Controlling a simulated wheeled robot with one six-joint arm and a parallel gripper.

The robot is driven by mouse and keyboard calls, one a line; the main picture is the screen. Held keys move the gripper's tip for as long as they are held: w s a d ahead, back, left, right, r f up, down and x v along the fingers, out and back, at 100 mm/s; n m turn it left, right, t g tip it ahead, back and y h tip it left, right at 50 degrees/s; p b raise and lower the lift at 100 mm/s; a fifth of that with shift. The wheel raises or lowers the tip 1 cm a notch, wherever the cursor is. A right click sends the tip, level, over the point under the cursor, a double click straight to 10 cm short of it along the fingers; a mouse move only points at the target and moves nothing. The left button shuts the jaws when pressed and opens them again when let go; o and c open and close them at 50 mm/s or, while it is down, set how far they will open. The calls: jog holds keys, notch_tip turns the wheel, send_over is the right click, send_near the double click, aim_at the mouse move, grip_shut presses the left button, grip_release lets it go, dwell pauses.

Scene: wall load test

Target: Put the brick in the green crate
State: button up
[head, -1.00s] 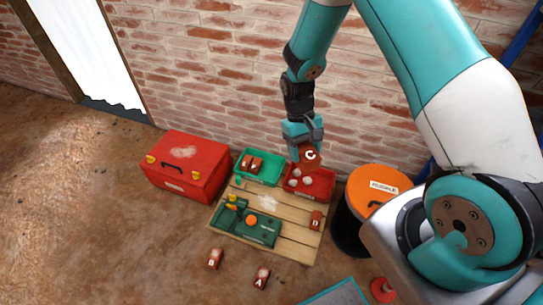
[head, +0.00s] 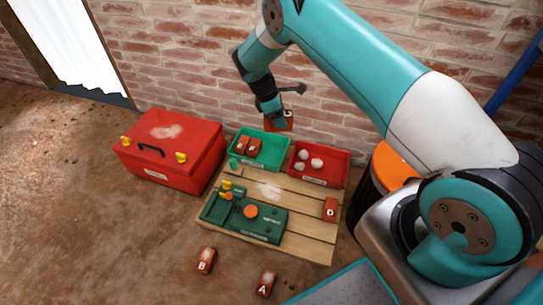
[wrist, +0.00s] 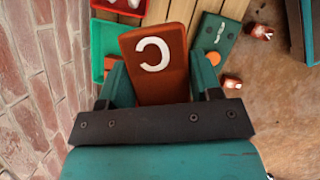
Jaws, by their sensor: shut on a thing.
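My gripper (head: 276,114) is shut on a red-brown brick marked C (head: 287,123), held in the air near the wall, in the picture just above the back right of the green crate. In the wrist view the brick (wrist: 154,58) sits between both fingers of my gripper (wrist: 160,82), its letter facing the camera. The green crate (head: 270,162) stands at the back left of a wooden pallet, with two bricks inside it on the left. Part of the green crate (wrist: 98,48) shows left of the brick in the wrist view.
A red crate (head: 340,172) with several pale round stones stands right of the green crate. The pallet (head: 305,235) also bears a green tool board (head: 262,227) and brick D (head: 330,209). Bricks B (head: 206,261) and A (head: 265,284) lie on the floor. A red toolbox (head: 190,150) stands left.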

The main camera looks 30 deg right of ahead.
jog(key=shift+w+d+f+n+t+y+b, duration=0.4)
jog(key=shift+w+d+f+n+t+b, duration=0.6)
jog(key=shift+w+f+n+b, duration=3.55)
jog(key=shift+w+d+f+n+t+y+b, duration=0.4)
jog(key=shift+w+d+f+n+t+b, duration=0.85)
jog(key=shift+f+b, duration=6.35)
jog(key=shift+w+d+f+n+t+y+b, duration=0.55)
jog(key=shift+w+f+n+b, duration=2.4)
jog(key=shift+f+b, duration=3.15)
jog(key=shift+s+f+n, duration=0.25)
jog(key=shift+f, duration=0.85)
jog(key=o, duration=1.4)
jog(key=shift+o, duration=0.2)
jog(key=shift+s+f, duration=0.1)
jog(key=p+v, duration=1.2)
jog(key=v, duration=0.5)
jog(key=shift+s+a+r, duration=0.25)
